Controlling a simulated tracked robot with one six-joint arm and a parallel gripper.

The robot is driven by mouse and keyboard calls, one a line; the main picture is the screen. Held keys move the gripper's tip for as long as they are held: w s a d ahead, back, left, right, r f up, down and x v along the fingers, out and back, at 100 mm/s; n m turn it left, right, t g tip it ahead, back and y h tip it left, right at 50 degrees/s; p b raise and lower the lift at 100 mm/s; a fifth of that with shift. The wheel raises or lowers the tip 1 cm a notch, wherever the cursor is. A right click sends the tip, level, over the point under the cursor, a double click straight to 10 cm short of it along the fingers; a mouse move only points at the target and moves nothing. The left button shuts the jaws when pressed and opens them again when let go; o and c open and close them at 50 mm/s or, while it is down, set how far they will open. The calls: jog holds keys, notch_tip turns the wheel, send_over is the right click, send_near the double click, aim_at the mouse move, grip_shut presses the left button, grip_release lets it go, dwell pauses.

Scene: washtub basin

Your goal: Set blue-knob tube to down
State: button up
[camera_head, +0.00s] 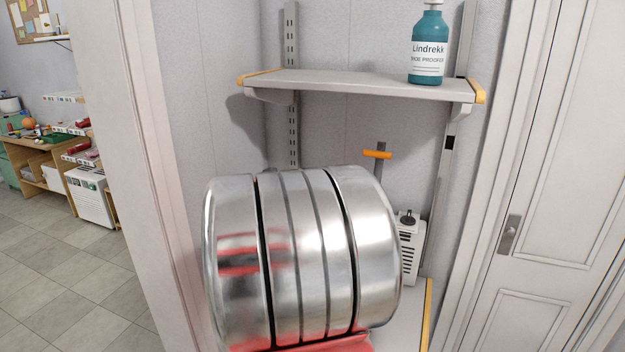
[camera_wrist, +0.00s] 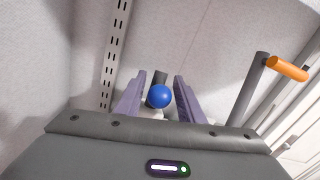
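The blue knob (camera_wrist: 159,96) shows in the wrist view between the two purple fingers of my gripper (camera_wrist: 160,82). The fingers are open, one on each side of the knob, with narrow gaps showing. I cannot tell how deep the knob lies between them. A short dark piece of its tube (camera_wrist: 160,77) shows just above the knob; the rest is hidden. In the head view the blue knob and my gripper are hidden behind the large shiny metal body in front.
A grey tube with an orange handle (camera_wrist: 287,69) stands to the right; the head view shows this handle (camera_head: 377,154) too. A shelf (camera_head: 350,86) with a teal bottle (camera_head: 428,48) is above. A white vented box (camera_head: 410,250) stands low at right, near a door (camera_head: 550,170).

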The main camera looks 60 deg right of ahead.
jog(key=s+a, duration=0.1)
jog(key=a, duration=1.2)
jog(key=shift+s+a, duration=0.35)
jog(key=shift+s, duration=0.05)
jog(key=shift+f, duration=0.1)
